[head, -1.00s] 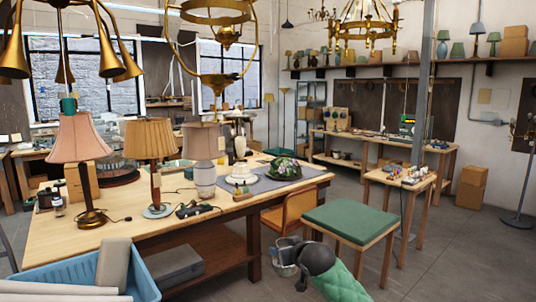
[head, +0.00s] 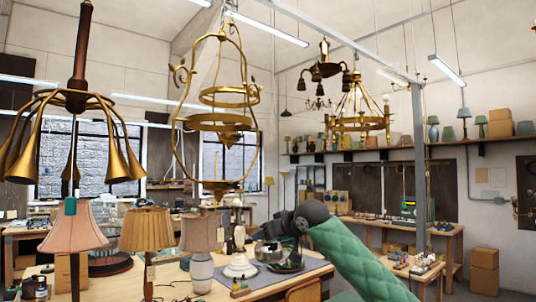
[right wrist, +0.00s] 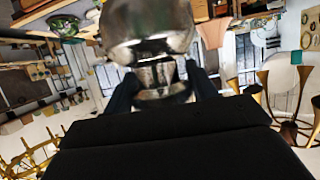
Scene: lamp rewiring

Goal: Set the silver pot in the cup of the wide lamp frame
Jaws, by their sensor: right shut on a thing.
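The silver pot (head: 268,250) is round and shiny, in front of the far end of the workbench in the head view. My right gripper (head: 276,232) is shut on it. The pot also fills the top middle of the right wrist view (right wrist: 148,28), between the dark fingers (right wrist: 162,84). The wide lamp frame (head: 255,120) is a tall brass outline with hoops, hanging left of centre in the head view. Its cup (head: 220,186) is at the bottom. The pot is lower than the cup and to its right, apart from it. The cup's inside is hidden. My left gripper is not in view.
A brass lamp with bell arms (head: 76,100) hangs at the left, and a ring chandelier (head: 360,115) at the right. Shaded table lamps, such as a pleated one (head: 146,230), stand on the bench below the frame. Open air lies between pot and frame.

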